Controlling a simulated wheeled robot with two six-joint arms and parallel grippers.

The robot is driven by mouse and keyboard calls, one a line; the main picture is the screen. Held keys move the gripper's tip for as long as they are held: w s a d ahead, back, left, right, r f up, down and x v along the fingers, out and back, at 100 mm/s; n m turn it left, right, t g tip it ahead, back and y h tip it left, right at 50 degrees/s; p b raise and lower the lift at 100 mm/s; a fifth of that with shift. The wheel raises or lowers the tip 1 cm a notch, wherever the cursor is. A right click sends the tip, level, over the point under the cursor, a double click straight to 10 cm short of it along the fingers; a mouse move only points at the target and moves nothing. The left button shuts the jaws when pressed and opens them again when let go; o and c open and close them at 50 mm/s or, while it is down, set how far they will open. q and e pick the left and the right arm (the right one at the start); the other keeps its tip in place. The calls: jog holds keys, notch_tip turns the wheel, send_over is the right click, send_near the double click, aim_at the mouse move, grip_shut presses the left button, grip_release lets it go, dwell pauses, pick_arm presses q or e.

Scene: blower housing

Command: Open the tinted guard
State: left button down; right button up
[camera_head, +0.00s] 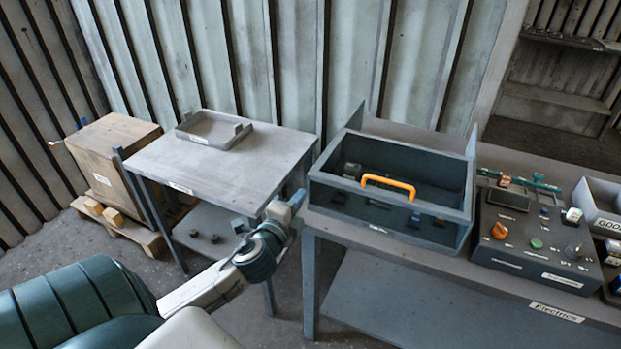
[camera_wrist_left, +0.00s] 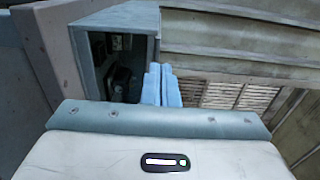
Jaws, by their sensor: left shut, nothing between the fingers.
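The blower housing (camera_head: 330,190) is a dark grey box on the bench, with several small parts visible inside. The tinted guard (camera_head: 425,212) is the dark see-through panel at its front, carrying an orange bar handle (camera_head: 388,182). The guard looks closed, but its edges are hard to make out. My left gripper (camera_head: 297,198) is just left of the housing, apart from the handle. In the left wrist view its pale blue fingers (camera_wrist_left: 162,85) are shut together and empty, beside the housing (camera_wrist_left: 110,20). The handle is not visible there. My right gripper is not in view.
A control box (camera_head: 540,238) with knobs stands right of the housing, and labelled bins (camera_head: 603,205) lie beyond. A grey side table (camera_head: 215,160) with a shallow tray (camera_head: 212,130) stands at the left, near a wooden crate (camera_head: 108,150). A corrugated wall closes the back.

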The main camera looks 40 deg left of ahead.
aim_at(317, 174)
pick_arm(q)
jog(key=p+x, duration=0.2)
jog(key=x, duration=0.4)
jog(key=shift+a, duration=0.1)
jog(key=shift+w, duration=0.25)
jog(key=p+x, duration=0.1)
jog(key=x, duration=0.3)
jog(key=shift+w+a, duration=0.15)
jog(key=shift+w, duration=0.25)
jog(key=shift+s, duration=0.15)
jog(key=shift+f, duration=0.1)
